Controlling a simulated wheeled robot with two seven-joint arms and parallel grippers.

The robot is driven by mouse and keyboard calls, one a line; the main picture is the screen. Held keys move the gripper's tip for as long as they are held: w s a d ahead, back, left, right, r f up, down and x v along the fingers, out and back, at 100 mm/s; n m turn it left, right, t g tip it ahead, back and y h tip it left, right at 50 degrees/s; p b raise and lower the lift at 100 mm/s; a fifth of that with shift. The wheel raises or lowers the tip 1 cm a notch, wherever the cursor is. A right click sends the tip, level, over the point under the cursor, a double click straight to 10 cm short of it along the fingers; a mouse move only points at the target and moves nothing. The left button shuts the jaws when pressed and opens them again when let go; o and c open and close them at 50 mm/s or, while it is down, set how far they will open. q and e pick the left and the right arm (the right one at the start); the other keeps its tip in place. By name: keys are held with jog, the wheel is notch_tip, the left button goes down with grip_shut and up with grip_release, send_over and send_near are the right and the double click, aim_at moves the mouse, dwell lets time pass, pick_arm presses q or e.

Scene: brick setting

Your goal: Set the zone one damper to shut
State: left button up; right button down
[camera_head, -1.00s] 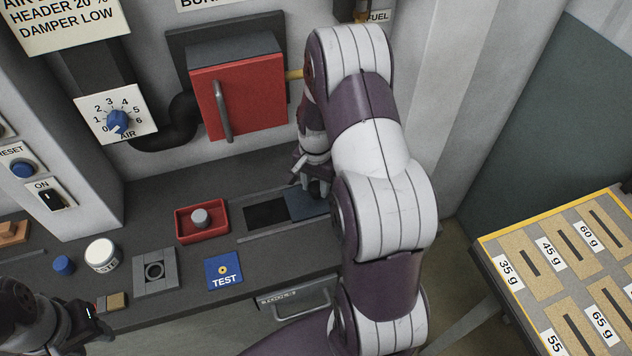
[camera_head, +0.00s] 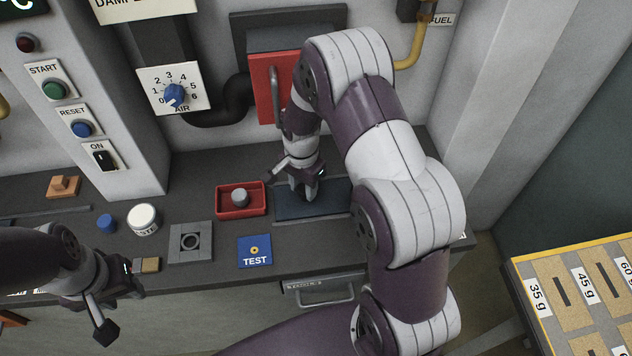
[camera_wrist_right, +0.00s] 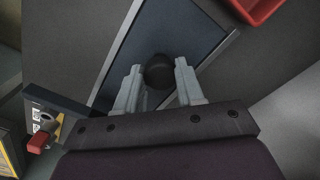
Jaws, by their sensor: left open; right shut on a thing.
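The damper is a flat blue-grey sliding plate (camera_head: 290,212) set in a track in the bench top. Its round dark knob (camera_wrist_right: 158,70) shows in the right wrist view, between my fingers. My right gripper (camera_head: 303,194) is shut on the knob, and it also shows in the right wrist view (camera_wrist_right: 157,82). The plate (camera_wrist_right: 178,28) spans the track between its rails in that view, and no dark opening shows there. My arm hides part of the track's right side in the head view. My left gripper (camera_head: 118,298) is open and empty at the front left of the bench.
A red tray with a grey knob (camera_head: 240,197) sits left of the track. A red door (camera_head: 266,88) is behind my right arm.

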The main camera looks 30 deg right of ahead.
jog(key=c, duration=0.8)
grip_release()
jog(key=shift+a, duration=0.1)
jog(key=shift+o, duration=0.5)
jog(key=shift+w+a, duration=0.15)
notch_tip(320, 180, up, 13)
jog(key=b, duration=0.1)
jog(key=shift+f, duration=0.2)
